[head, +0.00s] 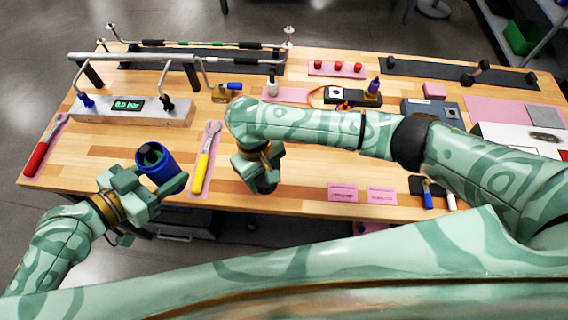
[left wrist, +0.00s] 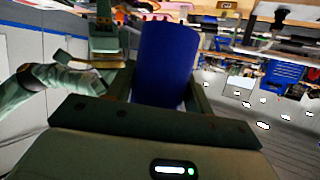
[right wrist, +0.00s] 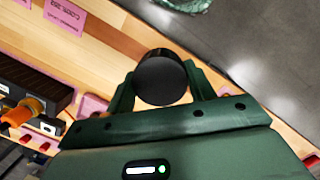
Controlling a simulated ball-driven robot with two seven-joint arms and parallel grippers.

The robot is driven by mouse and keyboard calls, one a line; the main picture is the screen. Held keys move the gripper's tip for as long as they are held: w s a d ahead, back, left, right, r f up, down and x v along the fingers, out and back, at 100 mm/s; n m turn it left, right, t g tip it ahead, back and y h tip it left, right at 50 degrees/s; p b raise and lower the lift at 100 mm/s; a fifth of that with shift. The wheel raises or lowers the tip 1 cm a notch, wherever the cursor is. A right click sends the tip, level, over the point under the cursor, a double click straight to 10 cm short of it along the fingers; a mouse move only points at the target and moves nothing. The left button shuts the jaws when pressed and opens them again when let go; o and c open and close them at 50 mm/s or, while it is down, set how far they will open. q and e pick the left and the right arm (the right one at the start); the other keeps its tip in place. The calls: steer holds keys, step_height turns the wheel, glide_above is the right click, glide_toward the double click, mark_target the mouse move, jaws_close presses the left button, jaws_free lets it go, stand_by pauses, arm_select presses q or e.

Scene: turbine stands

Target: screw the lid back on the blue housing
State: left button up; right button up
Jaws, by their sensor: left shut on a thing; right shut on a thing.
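The blue housing (head: 158,168) is a cylinder held above the table's front-left edge, its open, dark top facing up with something green inside. My left gripper (head: 140,190) is shut on it; it also fills the middle of the left wrist view (left wrist: 165,65). The lid (right wrist: 160,78) is a round black cap between the fingers of my right gripper (right wrist: 158,85), which is shut on it. In the head view my right gripper (head: 258,168) points down, to the right of the housing and apart from it; the lid is hard to tell from the dark fingers there.
A yellow-handled wrench (head: 203,165) lies between the housing and my right gripper. A red-handled wrench (head: 42,150) lies at the left edge. A metal block with a small display (head: 128,105) stands behind the housing. Pink labels (head: 343,193) lie at the front right.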

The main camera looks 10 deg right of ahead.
arm_select(q)
steer(key=shift+r, duration=0.45)
arm_select(e)
steer(key=shift+s+a+r, duration=0.25)
steer(key=shift+a, duration=0.3)
steer(key=shift+s+a+r, duration=0.25)
steer(key=shift+a, duration=0.25)
steer(key=shift+s+a+r, duration=0.25)
steer(key=shift+a, duration=0.3)
arm_select(q)
steer(key=o, duration=0.5)
steer(key=shift+c, duration=0.2)
steer(key=c, duration=0.5)
